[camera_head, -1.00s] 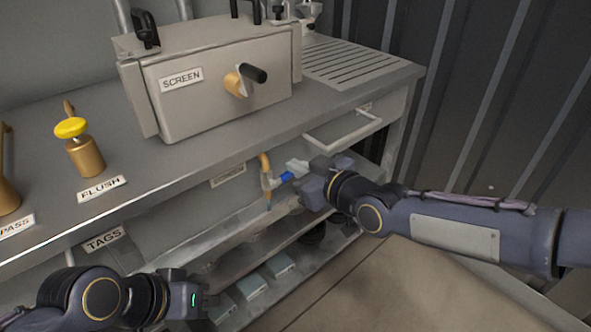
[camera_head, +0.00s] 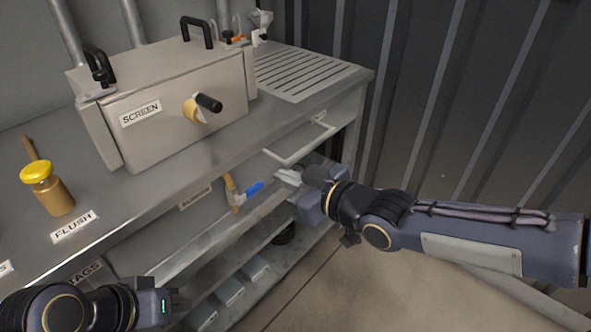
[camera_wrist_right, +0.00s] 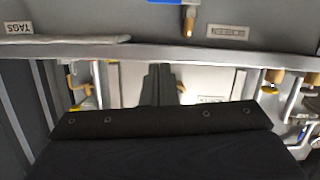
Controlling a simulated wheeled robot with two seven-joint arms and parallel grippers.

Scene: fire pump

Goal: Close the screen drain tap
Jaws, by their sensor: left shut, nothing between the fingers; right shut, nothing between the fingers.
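The screen drain tap (camera_head: 233,192) hangs below the bench front, near a small label. It has a brass pipe and spout and a blue lever (camera_head: 253,188) that points right, roughly crosswise to the downward spout. In the right wrist view the brass spout (camera_wrist_right: 189,22) and part of the blue lever (camera_wrist_right: 172,2) show at the top edge. My right gripper (camera_head: 286,177) is shut and empty, just right of the lever's end, with a small gap seen. My left gripper (camera_head: 181,300) is shut and empty at lower left, away from the tap.
The grey SCREEN box (camera_head: 175,105) with a black-handled knob stands on the bench. A drawer with a white bar handle (camera_head: 300,146) sits just above my right gripper. A lower shelf holds several boxes (camera_head: 230,290). A yellow-topped FLUSH valve (camera_head: 48,187) stands at left. Floor at right is open.

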